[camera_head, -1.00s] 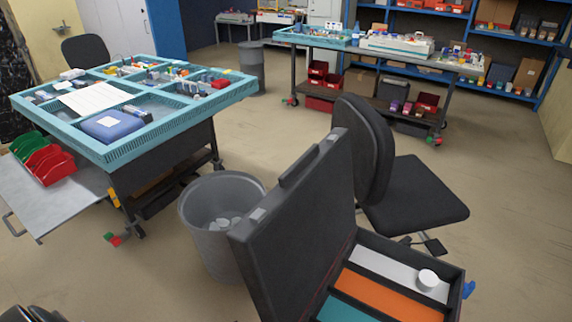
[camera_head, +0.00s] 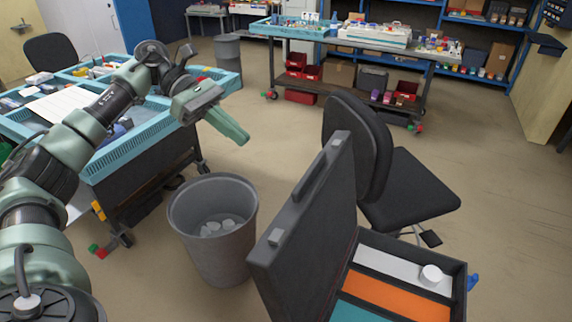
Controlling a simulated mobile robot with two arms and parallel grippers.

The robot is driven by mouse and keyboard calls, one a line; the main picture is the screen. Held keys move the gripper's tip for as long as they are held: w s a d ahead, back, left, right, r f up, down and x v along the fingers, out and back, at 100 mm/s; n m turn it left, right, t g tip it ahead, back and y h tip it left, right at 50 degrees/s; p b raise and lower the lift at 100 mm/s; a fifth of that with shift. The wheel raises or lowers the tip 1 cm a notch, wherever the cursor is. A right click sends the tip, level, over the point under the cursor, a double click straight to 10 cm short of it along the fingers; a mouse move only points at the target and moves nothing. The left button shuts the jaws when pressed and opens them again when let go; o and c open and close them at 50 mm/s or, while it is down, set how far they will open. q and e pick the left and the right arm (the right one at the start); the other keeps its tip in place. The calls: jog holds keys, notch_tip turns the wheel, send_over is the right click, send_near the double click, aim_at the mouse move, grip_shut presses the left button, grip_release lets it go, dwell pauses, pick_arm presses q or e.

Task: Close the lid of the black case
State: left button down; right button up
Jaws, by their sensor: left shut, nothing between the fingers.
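The black case stands open at the lower right, cut off by the bottom edge. Its lid (camera_head: 318,225) is raised nearly upright on the left side, with a handle and pale latches along its edge. The case base (camera_head: 459,290) holds grey, orange and teal compartments and a small white round object (camera_head: 431,275). My left gripper (camera_head: 240,137) is shut and empty, up and left of the lid and apart from it, with its fingers pointing down to the right. My right gripper is not in view.
A grey bin (camera_head: 214,262) with pale scraps stands left of the lid. A black office chair (camera_head: 405,186) is just behind the case. A workbench with a blue tray (camera_head: 150,128) is at the left, partly behind my left arm. Open floor lies to the right.

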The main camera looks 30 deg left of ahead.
pick_arm(q)
jog(key=d+r+p+x, duration=0.1)
jog(key=p+x, duration=0.5)
jog(key=x, duration=0.6)
jog(key=shift+s+d+r, duration=0.25)
jog(key=shift+d+r, duration=0.05)
jog(key=shift+r, duration=0.1)
